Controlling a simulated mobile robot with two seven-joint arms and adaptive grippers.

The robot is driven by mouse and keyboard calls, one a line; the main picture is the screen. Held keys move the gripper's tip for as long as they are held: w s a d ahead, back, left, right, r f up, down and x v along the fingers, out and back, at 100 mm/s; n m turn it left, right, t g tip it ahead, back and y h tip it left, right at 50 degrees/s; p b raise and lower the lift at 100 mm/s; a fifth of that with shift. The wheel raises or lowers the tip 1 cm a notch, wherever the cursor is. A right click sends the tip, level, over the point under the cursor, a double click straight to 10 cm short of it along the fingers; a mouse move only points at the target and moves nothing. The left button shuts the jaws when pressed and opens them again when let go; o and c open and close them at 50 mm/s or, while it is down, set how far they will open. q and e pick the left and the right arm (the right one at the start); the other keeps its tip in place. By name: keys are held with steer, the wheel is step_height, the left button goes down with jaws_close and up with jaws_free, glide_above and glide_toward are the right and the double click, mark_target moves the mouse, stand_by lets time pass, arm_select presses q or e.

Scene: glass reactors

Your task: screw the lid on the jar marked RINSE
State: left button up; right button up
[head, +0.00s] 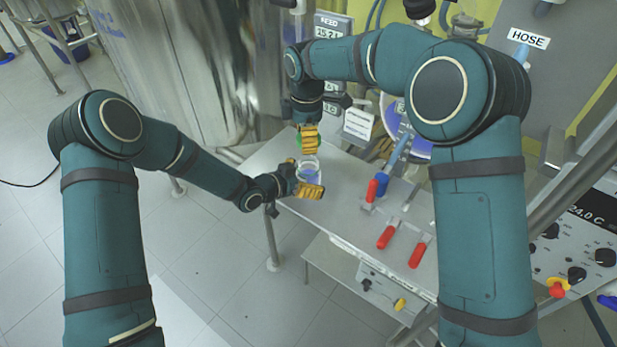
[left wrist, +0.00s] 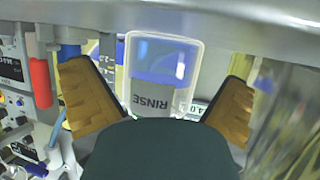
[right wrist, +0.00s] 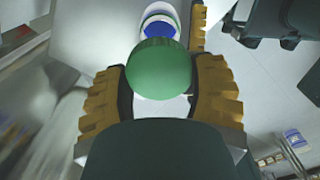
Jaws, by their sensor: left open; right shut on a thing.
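The jar marked RINSE (head: 309,165) is clear with blue contents and stands near the left end of the steel table. In the left wrist view the jar (left wrist: 150,100) shows its grey label between the fingers. My left gripper (head: 309,179) is open around the jar, with a gap visible on each side. My right gripper (head: 309,141) points down above the jar, shut on the green lid (right wrist: 160,70). In the right wrist view the open jar (right wrist: 158,20) lies beyond the lid, which is apart from it. The lid's underside is hidden.
A large steel vessel (head: 190,70) stands behind on the left. A control panel (head: 590,240) is at right. Floor is clear at lower left.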

arm_select(q)
steer(key=c, duration=1.3)
steer(key=shift+c, duration=0.3)
arm_select(e)
glide_above(307, 160)
steer(key=s, duration=0.2)
steer(key=shift+s+f, duration=0.15)
steer(key=shift+f, duration=2.35)
steer(key=shift+f, duration=0.85)
steer(key=shift+f, duration=0.55)
arm_select(q)
jaws_close()
arm_select(e)
steer(key=shift+m, duration=1.7)
